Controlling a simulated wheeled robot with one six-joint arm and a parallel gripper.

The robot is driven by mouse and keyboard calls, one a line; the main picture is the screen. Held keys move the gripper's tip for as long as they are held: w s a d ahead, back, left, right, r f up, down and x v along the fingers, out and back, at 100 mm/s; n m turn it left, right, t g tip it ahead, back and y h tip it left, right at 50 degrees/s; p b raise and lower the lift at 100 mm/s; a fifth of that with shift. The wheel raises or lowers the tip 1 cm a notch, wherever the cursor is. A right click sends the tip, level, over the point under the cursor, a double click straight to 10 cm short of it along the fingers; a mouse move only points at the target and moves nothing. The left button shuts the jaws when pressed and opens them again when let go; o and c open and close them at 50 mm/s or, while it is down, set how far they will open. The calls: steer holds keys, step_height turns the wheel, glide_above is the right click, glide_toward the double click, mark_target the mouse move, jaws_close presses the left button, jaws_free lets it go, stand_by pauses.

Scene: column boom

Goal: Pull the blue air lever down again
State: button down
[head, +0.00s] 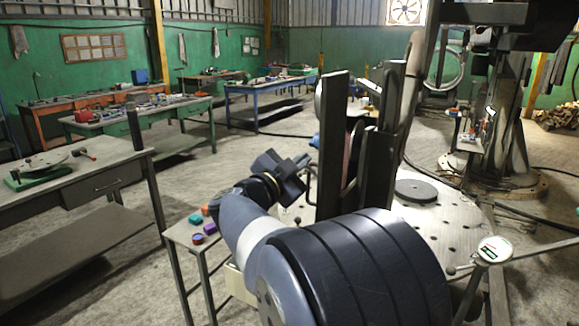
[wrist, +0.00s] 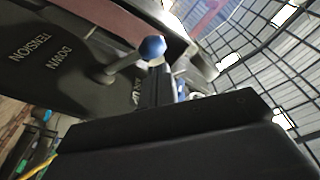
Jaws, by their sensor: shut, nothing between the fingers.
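The blue air lever shows in the wrist view as a blue faceted knob (wrist: 152,47) on a short grey stem (wrist: 122,64). The stem comes out of a dark panel (wrist: 60,45) lettered "DOWN" and "TENSION", seen tilted. My gripper (wrist: 157,78) is shut and empty, with its fingertips just below the knob in the picture. I cannot tell whether they touch it. In the head view my gripper (head: 303,160) points toward dark upright plates (head: 333,140). A small blue spot (head: 315,140) shows beside them; I cannot tell if it is the knob.
A round perforated table (head: 440,222) with a dark disc (head: 416,190) lies right of the plates. A small stand (head: 180,232) with coloured blocks is below my gripper. A grey workbench (head: 85,185) stands at left. A dial gauge (head: 494,250) is at front right.

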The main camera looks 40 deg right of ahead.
steer(key=shift+w+d+r, duration=0.1)
steer(key=shift+w+d, duration=0.1)
steer(key=shift+d, duration=0.45)
